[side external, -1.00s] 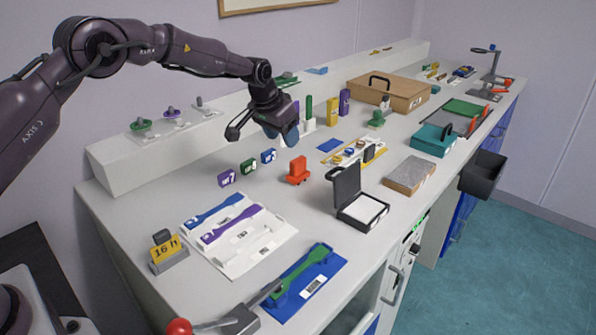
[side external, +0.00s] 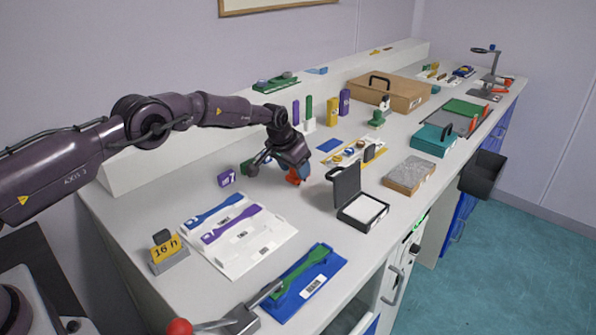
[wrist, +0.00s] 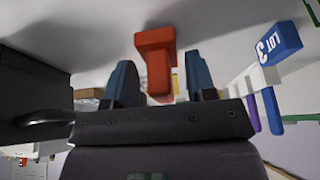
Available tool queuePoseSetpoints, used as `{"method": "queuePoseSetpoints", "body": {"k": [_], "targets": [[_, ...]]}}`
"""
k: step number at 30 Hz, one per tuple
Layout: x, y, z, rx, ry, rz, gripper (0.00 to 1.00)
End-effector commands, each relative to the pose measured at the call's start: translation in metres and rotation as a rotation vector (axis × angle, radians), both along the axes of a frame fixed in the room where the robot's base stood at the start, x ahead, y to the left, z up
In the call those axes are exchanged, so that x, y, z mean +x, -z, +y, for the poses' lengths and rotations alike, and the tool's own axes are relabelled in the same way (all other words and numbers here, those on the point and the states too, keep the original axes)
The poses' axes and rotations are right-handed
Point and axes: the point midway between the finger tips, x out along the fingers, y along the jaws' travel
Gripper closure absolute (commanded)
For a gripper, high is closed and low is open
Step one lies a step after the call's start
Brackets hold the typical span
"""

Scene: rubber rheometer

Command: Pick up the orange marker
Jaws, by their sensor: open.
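The orange marker (side external: 293,177) is a red-orange block with a wider end, standing on the white bench behind the black case. My gripper (side external: 301,171) is down at it and hides most of it in the side view. In the wrist view the marker (wrist: 156,68) shows between the two blue-grey fingers of my open gripper (wrist: 161,78). A gap shows on each side of the marker, and I see no clear contact.
An open black case (side external: 362,208) stands just right of the gripper. A blue LOT 3 block (wrist: 279,42) is near the gripper. The white sheet (side external: 262,240) lies in front.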

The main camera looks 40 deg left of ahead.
Motion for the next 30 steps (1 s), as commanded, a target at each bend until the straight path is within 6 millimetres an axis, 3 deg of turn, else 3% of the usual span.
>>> {"method": "queuePoseSetpoints", "body": {"k": [6, 11, 12, 23, 30], "targets": [[0.0, 0.0, 0.0, 0.0, 0.0, 0.0, 0.49], [0.0, 0.0, 0.0, 0.0, 0.0, 0.0, 0.86], [0.0, 0.0, 0.0, 0.0, 0.0, 0.0, 0.88], [0.001, -0.006, 0.0, 0.0, 0.0, -0.003, 0.88], [0.0, -0.036, 0.0, 0.0, 0.0, -0.004, 0.88]]}}
